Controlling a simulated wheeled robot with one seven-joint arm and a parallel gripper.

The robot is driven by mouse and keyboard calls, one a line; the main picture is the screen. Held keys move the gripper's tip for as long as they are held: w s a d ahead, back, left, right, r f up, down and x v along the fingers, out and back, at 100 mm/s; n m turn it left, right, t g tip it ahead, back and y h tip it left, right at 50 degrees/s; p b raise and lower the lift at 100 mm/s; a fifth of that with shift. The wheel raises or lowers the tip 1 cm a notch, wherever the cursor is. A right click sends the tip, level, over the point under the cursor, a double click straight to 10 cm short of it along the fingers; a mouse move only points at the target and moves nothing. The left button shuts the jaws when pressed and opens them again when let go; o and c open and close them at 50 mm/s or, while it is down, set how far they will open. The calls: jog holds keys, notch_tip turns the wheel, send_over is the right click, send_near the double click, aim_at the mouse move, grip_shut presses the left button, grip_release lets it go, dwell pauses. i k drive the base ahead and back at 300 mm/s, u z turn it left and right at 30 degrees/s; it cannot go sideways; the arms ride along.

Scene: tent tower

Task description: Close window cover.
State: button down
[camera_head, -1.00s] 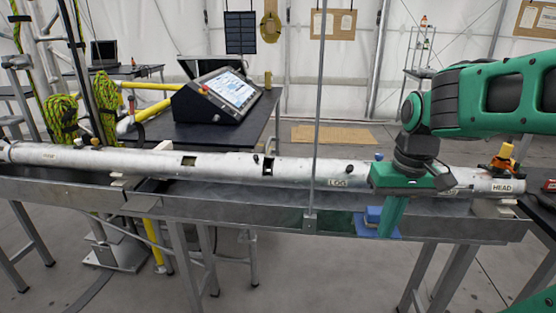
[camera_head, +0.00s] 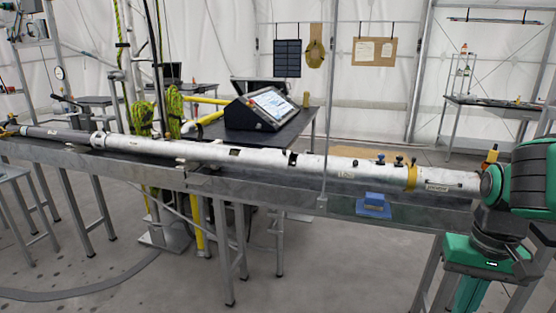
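A long white and grey tube (camera_head: 330,164) lies along a metal trough, running from the far left to the right. Two dark openings show in its upper side: one window (camera_head: 292,158) near the middle and a smaller one (camera_head: 234,152) to its left. I cannot make out which part is the window cover. My green gripper (camera_head: 468,294) hangs at the lower right, in front of the tube's right end and apart from the windows. Its fingertips are cut off by the bottom edge.
The metal trough (camera_head: 270,190) stands on legs. Behind are a table with a tilted control screen (camera_head: 268,106) and yellow rails. Floor in front is clear.

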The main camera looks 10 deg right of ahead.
aim_at(272, 158)
jog(key=u, duration=0.65)
jog(key=i, duration=1.65)
jog(key=z, duration=0.45)
